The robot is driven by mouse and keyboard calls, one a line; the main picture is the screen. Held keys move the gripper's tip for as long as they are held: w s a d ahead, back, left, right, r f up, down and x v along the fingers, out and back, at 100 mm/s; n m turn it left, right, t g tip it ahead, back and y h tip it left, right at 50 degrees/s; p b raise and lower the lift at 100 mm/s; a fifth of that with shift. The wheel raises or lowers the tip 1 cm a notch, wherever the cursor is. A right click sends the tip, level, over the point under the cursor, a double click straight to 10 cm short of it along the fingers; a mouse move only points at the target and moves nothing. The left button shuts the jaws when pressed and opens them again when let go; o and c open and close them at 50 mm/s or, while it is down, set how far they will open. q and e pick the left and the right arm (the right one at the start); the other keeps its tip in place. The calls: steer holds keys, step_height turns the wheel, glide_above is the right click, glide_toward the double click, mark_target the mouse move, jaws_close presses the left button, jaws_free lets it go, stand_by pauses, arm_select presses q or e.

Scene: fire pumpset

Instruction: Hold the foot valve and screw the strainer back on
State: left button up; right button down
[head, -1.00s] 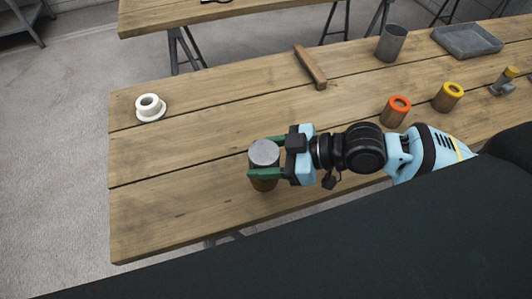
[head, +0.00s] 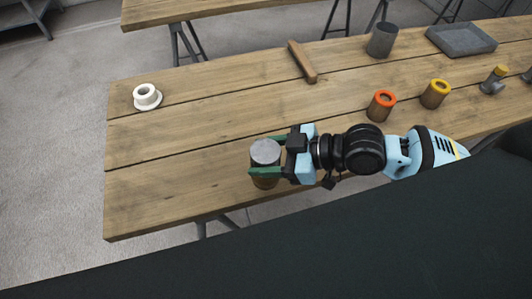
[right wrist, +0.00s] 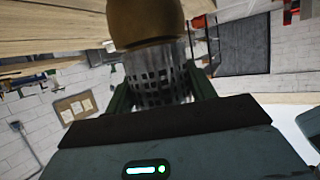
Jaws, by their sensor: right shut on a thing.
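The strainer (right wrist: 158,82), a grey perforated metal cylinder, is between the green fingers of my right gripper (head: 268,155). In the head view its flat grey end (head: 265,151) faces up. The brown-gold foot valve (right wrist: 145,22) adjoins the strainer in the right wrist view and shows as a brown part (head: 265,182) beneath it in the head view. I cannot tell whether the thread between them is engaged. My right gripper is shut on the strainer, near the wooden table's front edge. My left gripper is not in view.
The wooden table (head: 200,125) has free room at left and centre. A white flanged piece (head: 146,94) stands far left and a wooden bar (head: 302,62) behind. Orange-topped (head: 381,108) and yellow-topped (head: 435,95) cylinders, a grey cup (head: 382,40) and a grey tray (head: 462,40) are right.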

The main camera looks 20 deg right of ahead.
steer(key=shift+a+r, duration=0.1)
steer(key=shift+r, duration=0.1)
stand_by(0.3)
steer(key=shift+w+a+r+m+t, duration=0.15)
steer(key=shift+w+r+m+t, duration=0.15)
steer(key=shift+t, duration=0.1)
steer(key=shift+w+r+m+t+h+p, duration=0.2)
steer(key=shift+w+m+t+h+p, duration=0.1)
steer(key=shift+p, duration=0.05)
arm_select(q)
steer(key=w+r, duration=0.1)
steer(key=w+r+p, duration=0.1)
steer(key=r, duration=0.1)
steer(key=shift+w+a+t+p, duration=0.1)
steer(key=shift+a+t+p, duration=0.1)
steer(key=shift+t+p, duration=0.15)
arm_select(e)
steer(key=w+d+r+m+t+h, duration=0.2)
steer(key=d+r+m+t+h, duration=0.1)
steer(key=d+m+h, duration=0.2)
steer(key=w+d+r+m+t+h, duration=0.3)
steer(key=d+m+h, duration=0.3)
steer(key=d, duration=0.1)
steer(key=shift+r, duration=0.2)
steer(key=shift+w, duration=0.1)
